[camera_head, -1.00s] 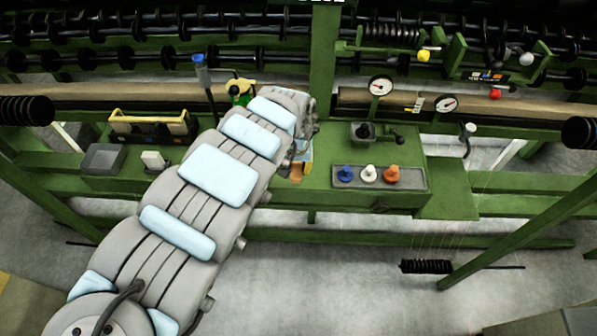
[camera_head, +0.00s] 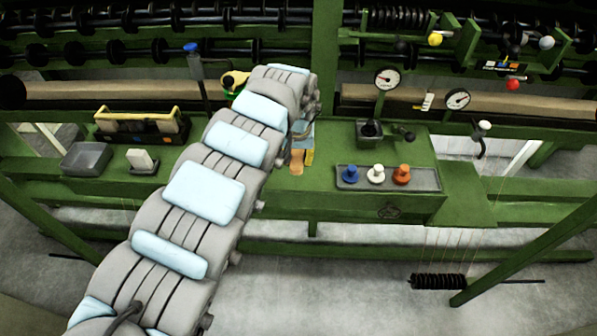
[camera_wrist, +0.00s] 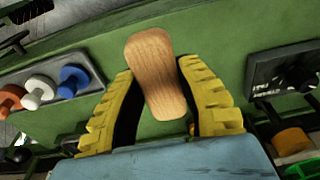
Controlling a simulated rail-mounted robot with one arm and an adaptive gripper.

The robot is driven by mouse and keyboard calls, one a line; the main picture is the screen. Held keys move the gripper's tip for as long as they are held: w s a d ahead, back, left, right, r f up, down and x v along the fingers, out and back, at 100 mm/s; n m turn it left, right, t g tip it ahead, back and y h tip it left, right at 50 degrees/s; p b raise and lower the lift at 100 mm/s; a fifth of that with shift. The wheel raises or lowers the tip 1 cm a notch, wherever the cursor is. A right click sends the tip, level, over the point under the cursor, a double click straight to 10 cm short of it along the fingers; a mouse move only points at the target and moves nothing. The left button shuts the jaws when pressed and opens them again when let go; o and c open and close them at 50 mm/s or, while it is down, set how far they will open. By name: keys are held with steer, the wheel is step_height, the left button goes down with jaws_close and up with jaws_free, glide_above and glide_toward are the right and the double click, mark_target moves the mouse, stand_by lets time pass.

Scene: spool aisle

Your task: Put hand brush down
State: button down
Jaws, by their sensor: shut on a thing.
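The hand brush shows in the wrist view as a light wooden body (camera_wrist: 155,75) between the two yellow ribbed fingers of my gripper (camera_wrist: 157,70). The gripper is shut on it. My arm hides most of the gripper there. I cannot see bristles, nor tell whether the brush touches the bench.
A grey tray with blue, white and orange knobs (camera_head: 388,178) lies to the right. Left of my arm are a grey bin (camera_head: 86,159), a white block (camera_head: 142,160) and a toolbox with a yellow handle (camera_head: 138,125). Gauges (camera_head: 387,80) stand behind. Bare bench lies around the brush.

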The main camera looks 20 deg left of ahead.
mark_target(299, 158)
steer(key=shift+w+a+f+b, duration=0.25)
steer(key=shift+w+f+b, duration=0.3)
steer(key=shift+w+f, duration=0.5)
steer(key=shift+w+a+f+b, duration=0.25)
steer(key=shift+w+f+b, duration=0.3)
steer(key=shift+w+f, duration=0.5)
steer(key=shift+s+f, duration=0.15)
steer(key=shift+f, duration=0.1)
steer(key=shift+f, duration=0.2)
step_height(299, 158, down, 3)
steer(key=shift+f+b, duration=0.15)
steer(key=shift+b, duration=0.5)
steer(key=shift+a, duration=0.1)
steer(key=c, duration=0.8)
jaws_free()
